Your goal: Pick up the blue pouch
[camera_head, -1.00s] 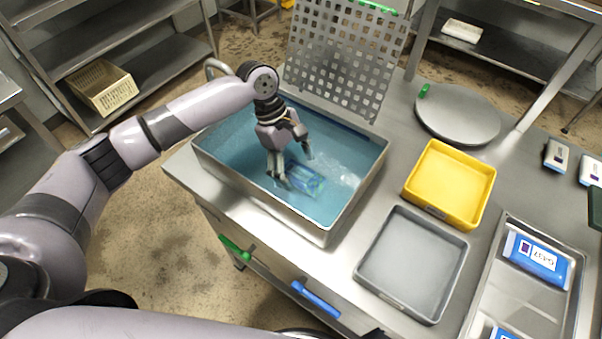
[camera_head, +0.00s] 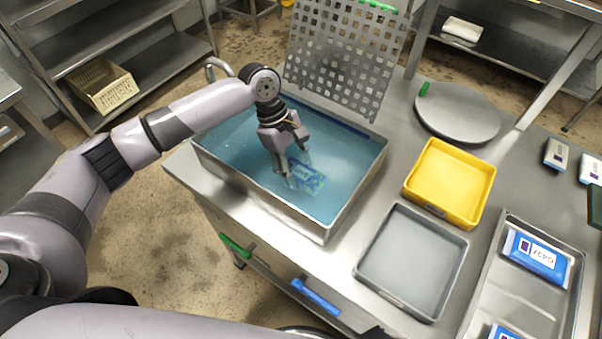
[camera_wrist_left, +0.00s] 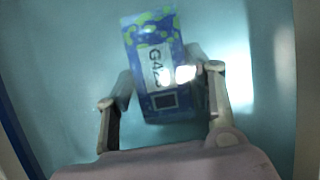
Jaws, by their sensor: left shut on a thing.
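The blue pouch (camera_head: 307,179) with green spots lies in the water of the steel basin (camera_head: 275,205). In the left wrist view the pouch (camera_wrist_left: 155,65) shows a white label with partly readable print and a dark square. My left gripper (camera_head: 292,170) reaches down into the basin, with its fingertips at the near-left end of the pouch. In the left wrist view my left gripper (camera_wrist_left: 165,90) has a finger on either side of the pouch and is shut on it. A glare spot covers part of the label. My right gripper is not in view.
A perforated lid (camera_head: 345,65) stands upright behind the basin. To the right are a yellow tray (camera_head: 408,192), a grey tray (camera_head: 410,262) and a steel tray (camera_head: 485,275) holding blue-and-white packs (camera_head: 537,258). A round grey lid (camera_head: 458,112) lies behind the yellow tray.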

